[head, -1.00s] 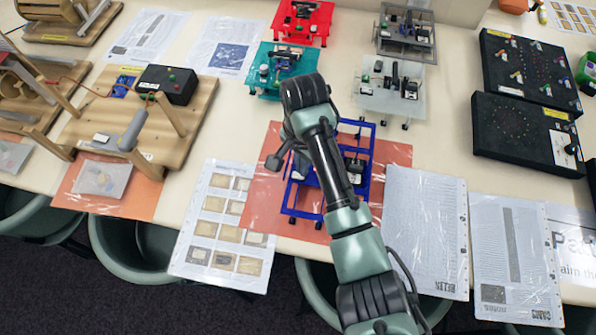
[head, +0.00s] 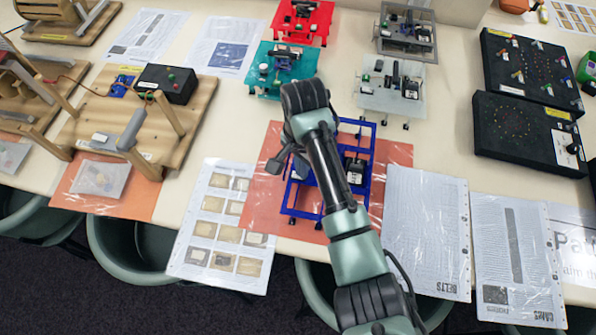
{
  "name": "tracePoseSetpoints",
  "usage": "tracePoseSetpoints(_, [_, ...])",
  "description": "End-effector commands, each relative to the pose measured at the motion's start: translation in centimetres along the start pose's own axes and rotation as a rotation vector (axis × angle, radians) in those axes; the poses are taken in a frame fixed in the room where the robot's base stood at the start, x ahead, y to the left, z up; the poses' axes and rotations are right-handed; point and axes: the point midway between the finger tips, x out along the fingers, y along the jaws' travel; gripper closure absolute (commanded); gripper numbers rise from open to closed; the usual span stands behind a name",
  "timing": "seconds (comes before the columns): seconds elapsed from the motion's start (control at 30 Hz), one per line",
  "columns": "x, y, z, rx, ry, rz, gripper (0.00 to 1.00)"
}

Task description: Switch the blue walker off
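The blue walker (head: 371,134) is an open blue frame standing on an orange sheet (head: 262,190) at the table's front edge. A dark block with a pale label sits inside its right side. My arm reaches over the walker and covers its middle. My gripper (head: 277,163) is low over the walker's left side, partly hidden by my wrist. One dark finger shows at the walker's left edge. I cannot tell whether the gripper touches the walker or how far its fingers are apart. The walker's switch cannot be made out.
Behind stand a teal walker (head: 268,83), a red one (head: 318,12), a white one (head: 372,99) and a grey one (head: 425,47). A wooden project (head: 85,140) is at left, black boxes (head: 488,133) at right. Printed sheets (head: 428,230) lie either side of the orange sheet.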

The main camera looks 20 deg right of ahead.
Motion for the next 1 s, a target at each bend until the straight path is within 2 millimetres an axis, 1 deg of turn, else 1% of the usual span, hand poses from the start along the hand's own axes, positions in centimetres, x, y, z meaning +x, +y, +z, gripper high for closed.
tracePoseSetpoints(0.17, [0.4, 0.0, 0.1, -0.001, -0.001, 0.001, 1.00])
tracePoseSetpoints(0.37, [-0.1, 0.0, 0.1, -0.001, -0.002, 0.002, 1.00])
tracePoseSetpoints(1.0, [-5.0, 0.0, 0.1, -0.001, 0.000, 0.000, 1.00])
